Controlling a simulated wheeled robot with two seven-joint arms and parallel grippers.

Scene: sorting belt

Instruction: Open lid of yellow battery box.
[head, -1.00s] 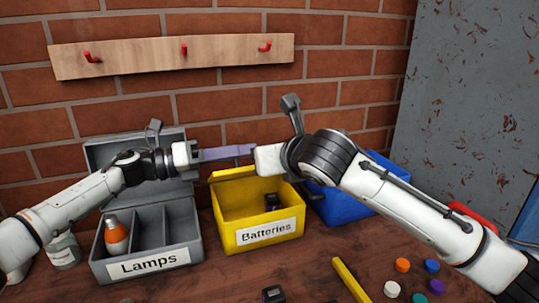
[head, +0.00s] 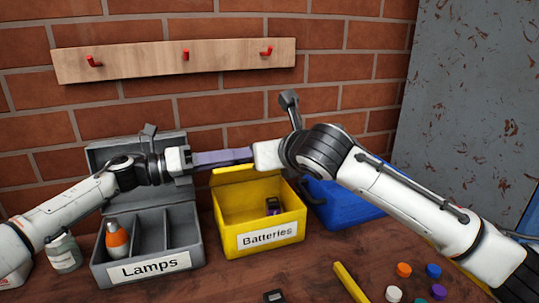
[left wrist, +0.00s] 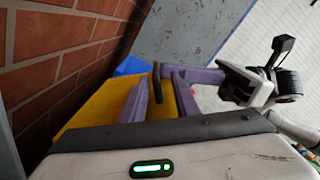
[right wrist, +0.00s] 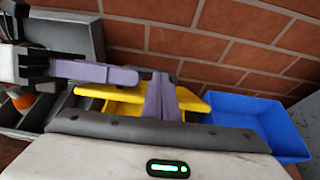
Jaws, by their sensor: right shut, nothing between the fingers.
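The yellow battery box (head: 265,240), labelled "Batteries", stands on the bench with its inside in view. A dark and purple battery (head: 273,206) lies in it. Its yellow lid (head: 235,174) is raised at the back edge, partly hidden by my right gripper. Yellow also shows in the left wrist view (left wrist: 85,112) and around the fingers in the right wrist view (right wrist: 122,107). My right gripper (right wrist: 160,85) is shut and empty over the lid. In the head view the gripper ends nearly meet; contact is unclear.
A blue box (head: 338,208) is close on the right. A yellow bar (head: 349,283) and several coloured discs (head: 404,270) lie in front. A brick wall (head: 350,60) is behind.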

